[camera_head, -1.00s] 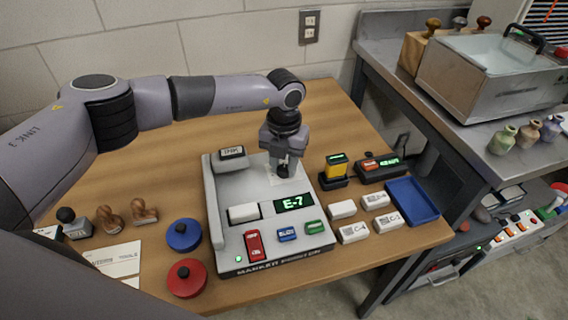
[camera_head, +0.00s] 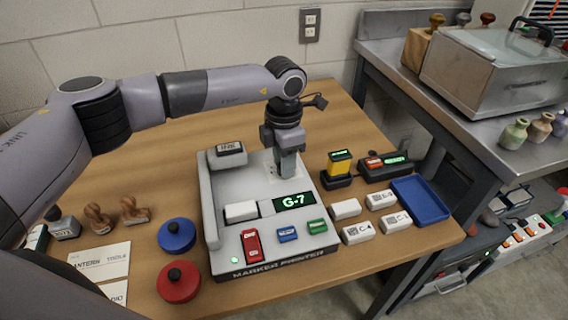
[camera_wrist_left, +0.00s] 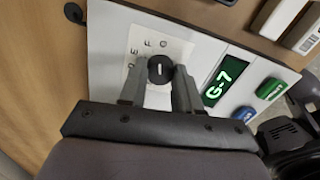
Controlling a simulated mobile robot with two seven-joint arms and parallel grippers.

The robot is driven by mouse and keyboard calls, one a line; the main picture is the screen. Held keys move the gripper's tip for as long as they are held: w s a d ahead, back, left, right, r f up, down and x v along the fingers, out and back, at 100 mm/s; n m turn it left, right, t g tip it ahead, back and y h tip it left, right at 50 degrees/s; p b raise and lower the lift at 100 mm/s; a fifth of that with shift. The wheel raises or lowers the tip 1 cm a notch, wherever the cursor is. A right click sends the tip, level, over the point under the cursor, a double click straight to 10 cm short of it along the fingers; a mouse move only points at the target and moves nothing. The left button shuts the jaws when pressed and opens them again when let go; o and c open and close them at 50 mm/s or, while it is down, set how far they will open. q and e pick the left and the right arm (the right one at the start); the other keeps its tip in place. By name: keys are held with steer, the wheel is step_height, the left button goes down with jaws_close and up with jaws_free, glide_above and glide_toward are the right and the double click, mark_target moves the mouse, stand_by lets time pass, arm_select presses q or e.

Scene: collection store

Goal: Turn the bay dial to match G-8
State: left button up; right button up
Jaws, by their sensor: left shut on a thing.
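The marker printer (camera_head: 262,264) is a pale grey machine on the wooden table. Its green display (camera_head: 293,202) reads G-7, and the display also shows in the left wrist view (camera_wrist_left: 222,82). The bay dial (camera_wrist_left: 160,69) is a black knob with a white pointer line, on a white plate with letters including E, F and G. My left gripper (camera_head: 287,170) points down over the printer's upper panel. In the left wrist view its fingers (camera_wrist_left: 160,84) are shut on the dial, one on each side. In the head view the gripper hides the dial.
Red (camera_head: 251,245), blue (camera_head: 288,234) and green (camera_head: 317,227) buttons sit along the printer's front. White blocks (camera_head: 345,209) and a blue tray (camera_head: 419,200) lie to the right. Red (camera_head: 178,284) and blue (camera_head: 176,237) round pieces and stamps (camera_head: 135,211) are left.

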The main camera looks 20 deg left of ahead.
arm_select(q)
steer(key=shift+m+b, duration=0.3)
steer(key=shift+m, duration=0.6)
steer(key=shift+r, duration=0.1)
steer(key=o, duration=1)
steer(key=shift+o, duration=0.2)
steer(key=shift+r, duration=0.1)
step_height(320, 180, up, 7)
